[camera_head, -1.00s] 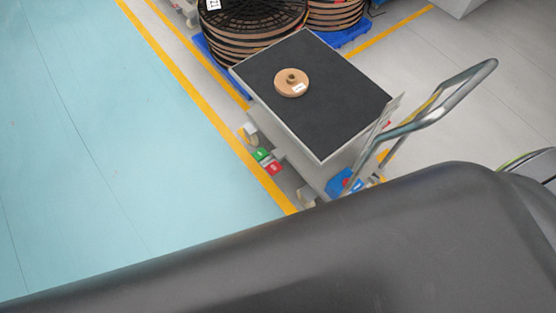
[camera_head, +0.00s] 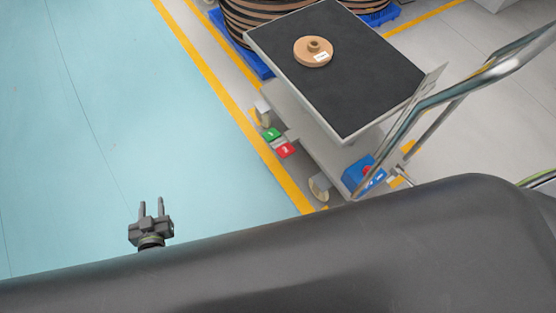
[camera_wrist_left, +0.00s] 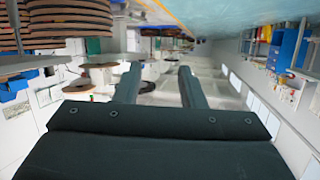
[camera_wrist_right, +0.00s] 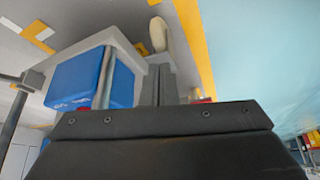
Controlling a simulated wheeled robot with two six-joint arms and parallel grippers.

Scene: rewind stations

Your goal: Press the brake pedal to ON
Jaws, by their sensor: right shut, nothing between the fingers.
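A green pedal pad (camera_head: 272,134) and a red pedal pad (camera_head: 286,150) sit side by side low on the cart's left side; I cannot read their lettering. The grey cart (camera_head: 310,130) has a black top. My left gripper (camera_head: 151,206) is open and empty over the blue floor, well left of the pads; its parted fingers also show in the left wrist view (camera_wrist_left: 160,80). My right gripper (camera_wrist_right: 158,85) is shut and empty, low beside the cart. A small red patch (camera_wrist_right: 203,100) shows just right of its fingers, mostly hidden. The head view does not show this gripper.
A blue box (camera_head: 363,175) with a red spot sits at the cart's near end; it also shows left of my right fingers (camera_wrist_right: 85,82). A caster wheel (camera_head: 319,187) and the handle (camera_head: 440,95) are close. A cardboard-coloured reel (camera_head: 314,51) lies on top.

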